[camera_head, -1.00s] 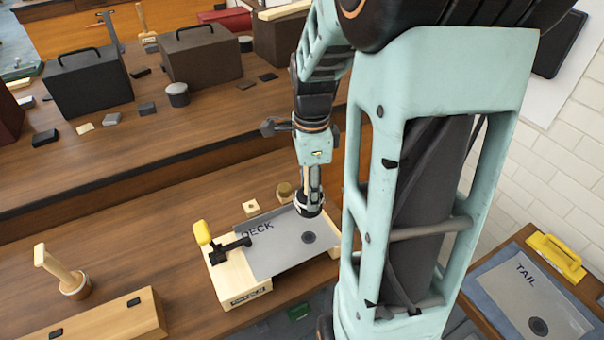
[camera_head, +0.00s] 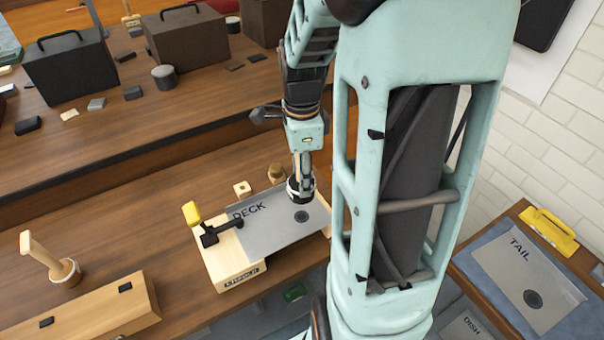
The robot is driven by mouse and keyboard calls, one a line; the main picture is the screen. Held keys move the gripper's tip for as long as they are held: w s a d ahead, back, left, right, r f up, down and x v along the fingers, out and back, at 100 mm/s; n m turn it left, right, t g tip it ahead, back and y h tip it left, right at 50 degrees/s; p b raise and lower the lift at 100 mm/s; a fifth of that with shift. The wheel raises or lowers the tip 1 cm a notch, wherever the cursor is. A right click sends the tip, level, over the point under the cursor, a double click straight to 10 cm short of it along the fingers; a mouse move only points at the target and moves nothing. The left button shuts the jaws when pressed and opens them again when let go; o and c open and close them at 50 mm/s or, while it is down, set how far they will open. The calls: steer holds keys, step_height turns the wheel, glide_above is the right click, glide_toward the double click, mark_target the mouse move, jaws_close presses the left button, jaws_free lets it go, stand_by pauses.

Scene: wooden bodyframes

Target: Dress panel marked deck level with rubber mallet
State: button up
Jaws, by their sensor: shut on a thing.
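The grey sheet panel marked DECK (camera_head: 270,233) lies on a pale wooden block fixture (camera_head: 226,264) on the bench. A yellow-handled clamp (camera_head: 205,228) bears on its left side. A dark round spot (camera_head: 302,217) shows on the panel. My gripper (camera_head: 302,156) points down above the panel's back right part, shut on the upright handle of the rubber mallet. The mallet's black head with a white band (camera_head: 300,190) is just behind the dark spot in the picture. I cannot tell whether the head touches the panel. My arm hides the panel's far right surroundings.
A wooden-handled tool (camera_head: 62,268) stands at left behind a long wooden block (camera_head: 90,310). A small wooden cube (camera_head: 242,189) and a round wooden piece (camera_head: 276,173) sit behind the panel. The TAIL panel (camera_head: 528,275) lies on a separate right-hand surface.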

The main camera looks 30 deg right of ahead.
steer(key=shift+o, duration=0.2)
step_height(320, 180, down, 10)
steer(key=b, duration=0.7)
steer(key=shift+r, duration=0.2)
step_height(320, 180, up, 10)
steer(key=p, duration=0.7)
steer(key=shift+f, duration=0.25)
steer(key=shift+c, duration=0.7)
steer(key=shift+f, duration=0.15)
steer(key=s+a+r+p, duration=0.1)
steer(key=s+a+r, duration=0.1)
steer(key=s, duration=0.6)
steer(key=shift+s+a+p, duration=0.25)
steer(key=shift+s+p, duration=0.05)
steer(key=shift+s, duration=0.05)
steer(key=shift+w, duration=0.15)
